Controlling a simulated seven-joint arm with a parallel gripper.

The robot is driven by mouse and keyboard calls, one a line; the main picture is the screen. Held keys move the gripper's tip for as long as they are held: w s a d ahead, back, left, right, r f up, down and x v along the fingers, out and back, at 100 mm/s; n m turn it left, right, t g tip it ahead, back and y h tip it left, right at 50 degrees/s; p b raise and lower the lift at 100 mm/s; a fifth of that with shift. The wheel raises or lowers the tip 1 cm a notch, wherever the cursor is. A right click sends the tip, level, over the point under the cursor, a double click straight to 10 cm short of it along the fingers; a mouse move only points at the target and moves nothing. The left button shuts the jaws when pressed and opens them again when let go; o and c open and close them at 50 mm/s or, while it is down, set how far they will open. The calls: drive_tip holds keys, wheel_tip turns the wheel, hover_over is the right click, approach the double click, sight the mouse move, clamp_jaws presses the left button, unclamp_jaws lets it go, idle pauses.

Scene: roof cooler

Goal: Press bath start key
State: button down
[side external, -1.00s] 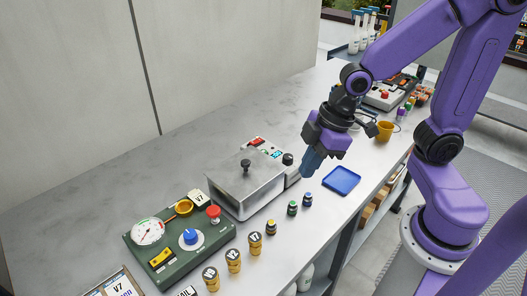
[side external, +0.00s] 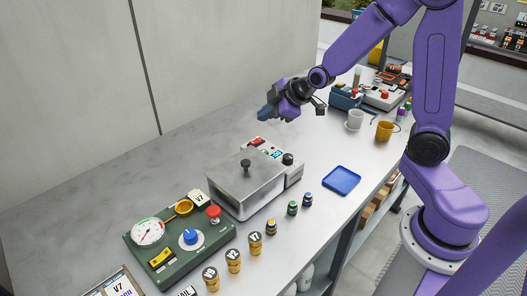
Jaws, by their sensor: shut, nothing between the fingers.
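The bath is a metal box with a lid and black knob (side external: 246,164), standing mid-bench. Which mark is the start key is too small to tell. My gripper (side external: 265,113) is in the air above and behind the far end of the panel, apart from it. Its blue fingers are shut and empty, pointing left and slightly down.
A green gauge box (side external: 180,238) with a red button stands front left. Several small vials and jars line the bench front. A blue tray (side external: 341,180) lies right of the bath. A white mug (side external: 355,119) and a yellow mug (side external: 385,130) stand further back. The bench's left rear is clear.

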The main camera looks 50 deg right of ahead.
drive_tip(key=shift+f, duration=0.1)
drive_tip(key=shift+f, duration=4.35)
drive_tip(key=shift+f, duration=0.1)
drive_tip(key=shift+f, duration=0.3)
drive_tip(key=shift+f, duration=0.4)
drive_tip(key=shift+r, duration=0.8)
drive_tip(key=shift+r, duration=2.55)
